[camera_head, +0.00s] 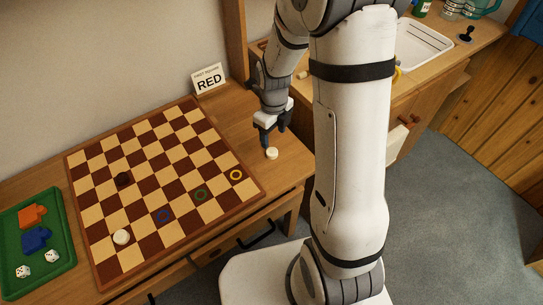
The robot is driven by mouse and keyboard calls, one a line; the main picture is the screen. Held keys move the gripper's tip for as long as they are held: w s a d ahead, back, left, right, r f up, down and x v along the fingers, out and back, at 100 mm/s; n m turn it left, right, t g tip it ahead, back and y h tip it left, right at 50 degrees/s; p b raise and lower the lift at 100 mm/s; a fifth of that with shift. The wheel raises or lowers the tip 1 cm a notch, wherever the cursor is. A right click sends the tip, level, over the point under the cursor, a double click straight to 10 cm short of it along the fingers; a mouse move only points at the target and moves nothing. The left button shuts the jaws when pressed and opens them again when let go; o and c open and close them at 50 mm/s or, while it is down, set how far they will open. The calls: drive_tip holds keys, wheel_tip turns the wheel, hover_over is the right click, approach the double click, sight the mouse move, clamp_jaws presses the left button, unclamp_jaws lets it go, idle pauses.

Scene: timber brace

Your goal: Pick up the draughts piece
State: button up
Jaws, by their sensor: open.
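A small cream draughts piece (272,153) lies on the wooden table top, off the right edge of the checkered board (262,196). My gripper (272,138) points down just above and behind this piece. Its dark fingers are open, and I cannot tell whether they touch the piece. Another cream piece (121,237) sits on the board near its front left corner. A dark piece (123,179) stands on the board at the left.
Blue, green and yellow rings mark squares along the board. A small sign (208,79) reading RED stands behind it. A green tray (62,276) at the left holds dice and orange and blue items. A white basin (424,48) is at the back right.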

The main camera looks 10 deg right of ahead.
sight(272, 152)
wheel_tip(272, 152, down, 8)
drive_tip(key=shift+a+r+b, duration=0.1)
drive_tip(key=shift+b, duration=0.3)
drive_tip(key=shift+c, duration=0.3)
drive_tip(key=c, duration=1)
